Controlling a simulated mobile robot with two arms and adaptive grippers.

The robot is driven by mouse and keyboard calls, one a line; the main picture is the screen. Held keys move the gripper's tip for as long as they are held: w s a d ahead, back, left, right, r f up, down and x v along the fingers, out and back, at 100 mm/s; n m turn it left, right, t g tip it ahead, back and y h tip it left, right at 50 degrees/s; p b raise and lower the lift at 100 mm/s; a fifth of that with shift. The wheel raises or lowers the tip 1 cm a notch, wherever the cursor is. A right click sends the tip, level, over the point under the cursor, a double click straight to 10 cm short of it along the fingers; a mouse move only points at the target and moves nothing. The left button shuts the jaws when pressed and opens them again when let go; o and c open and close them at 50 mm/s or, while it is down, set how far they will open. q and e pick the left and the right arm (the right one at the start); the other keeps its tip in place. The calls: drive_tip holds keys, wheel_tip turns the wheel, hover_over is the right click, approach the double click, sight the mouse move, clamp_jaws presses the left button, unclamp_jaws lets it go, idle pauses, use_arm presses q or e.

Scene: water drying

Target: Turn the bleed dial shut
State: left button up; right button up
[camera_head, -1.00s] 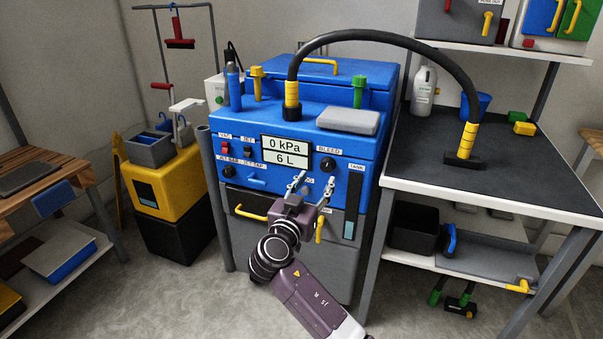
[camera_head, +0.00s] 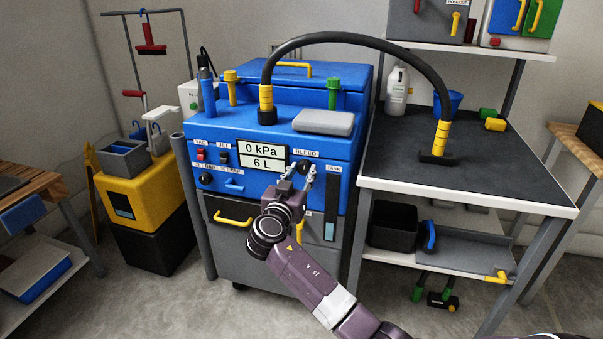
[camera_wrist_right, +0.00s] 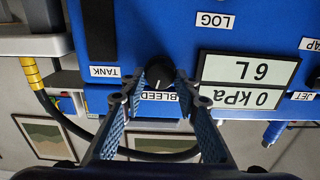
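The black bleed dial (camera_head: 303,167) is on the blue machine's front panel, right of the display and under the BLEED label (camera_head: 306,153). It is partly hidden by my right gripper (camera_head: 298,173). In the right wrist view, which is upside down, the dial (camera_wrist_right: 160,77) shows a pale pointer line. My right gripper's fingers are apart, one on each side of the dial, with their tips near it. I cannot tell whether they touch it. The display (camera_head: 262,157) reads 0 kPa and 6 L. My left gripper is not in view.
The blue machine (camera_head: 345,150) also has a red switch (camera_head: 201,155) and another black knob (camera_head: 206,178) at left. A black hose (camera_head: 365,42) arches over to the worktable (camera_head: 500,175) at right. A yellow bucket unit (camera_head: 145,200) stands at left. Floor shows in front.

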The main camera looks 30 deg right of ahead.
drive_tip(key=c, duration=0.5)
drive_tip(key=shift+n, duration=0.6)
drive_tip(key=shift+c, duration=0.2)
drive_tip(key=shift+n+p, duration=0.35)
drive_tip(key=shift+n, duration=0.65)
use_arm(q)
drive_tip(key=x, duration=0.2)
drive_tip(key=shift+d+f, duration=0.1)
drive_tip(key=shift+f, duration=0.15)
use_arm(e)
drive_tip(key=o, duration=1.1)
